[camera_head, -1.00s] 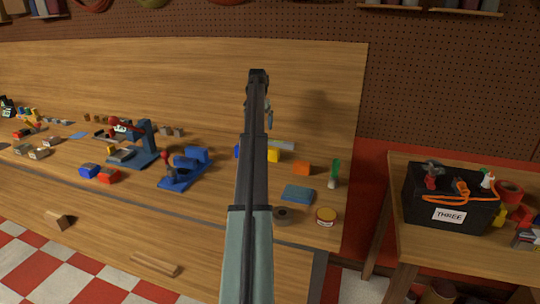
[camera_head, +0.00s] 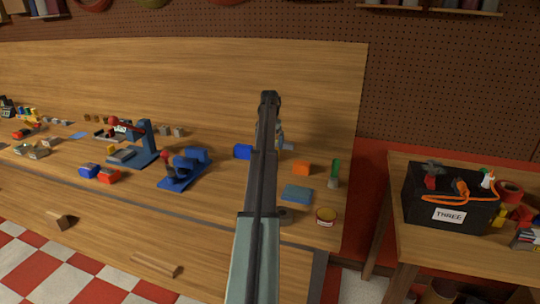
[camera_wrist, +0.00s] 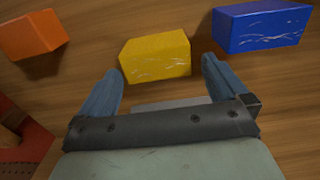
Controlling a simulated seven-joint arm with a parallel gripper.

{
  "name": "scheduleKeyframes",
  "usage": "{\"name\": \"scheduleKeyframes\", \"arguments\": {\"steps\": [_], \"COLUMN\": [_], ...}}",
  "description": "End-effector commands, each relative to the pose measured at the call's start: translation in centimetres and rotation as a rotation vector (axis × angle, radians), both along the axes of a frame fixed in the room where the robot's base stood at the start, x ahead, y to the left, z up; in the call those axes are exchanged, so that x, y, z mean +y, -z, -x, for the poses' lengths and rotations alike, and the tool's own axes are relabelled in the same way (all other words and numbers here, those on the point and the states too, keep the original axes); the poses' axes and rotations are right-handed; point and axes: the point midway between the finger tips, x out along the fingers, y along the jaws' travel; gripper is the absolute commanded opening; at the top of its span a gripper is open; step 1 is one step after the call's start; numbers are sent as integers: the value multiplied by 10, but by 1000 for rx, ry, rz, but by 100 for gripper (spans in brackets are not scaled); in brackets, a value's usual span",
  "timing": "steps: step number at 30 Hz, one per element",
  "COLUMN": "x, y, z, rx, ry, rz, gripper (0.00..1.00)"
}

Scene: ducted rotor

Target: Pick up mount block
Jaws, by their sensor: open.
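No block is labelled as the mount block, so I cannot tell which one it is. A yellow block (camera_wrist: 156,57) lies just ahead of my open gripper (camera_wrist: 161,70) in the wrist view, its near end between the fingertips. Whether the fingers touch it is unclear. The jaws hold nothing. A blue block (camera_wrist: 258,26) lies to its right and an orange block (camera_wrist: 32,35) to its left. In the head view the blue block (camera_head: 243,152) and orange block (camera_head: 301,168) flank my arm, which hides the yellow block.
A grey bar (camera_wrist: 165,104) lies between the finger bases. A flat blue block (camera_head: 297,194), a round tin (camera_head: 326,216) and a green-topped bottle (camera_head: 334,172) stand on the bench's right. Blue fixtures (camera_head: 185,168) stand left. A black toolbox (camera_head: 450,200) sits on the side table.

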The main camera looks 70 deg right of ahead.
Motion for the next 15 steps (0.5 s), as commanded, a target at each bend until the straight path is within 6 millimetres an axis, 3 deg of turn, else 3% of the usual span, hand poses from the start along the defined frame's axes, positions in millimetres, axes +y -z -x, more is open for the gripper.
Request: {"name": "scheduleKeyframes", "arguments": {"steps": [5, 15], "x": [-1, -3], "y": [10, 49], "z": [1, 4], "rx": [0, 0], "ry": [0, 0], "rz": [-1, 0], "gripper": [100, 100]}}
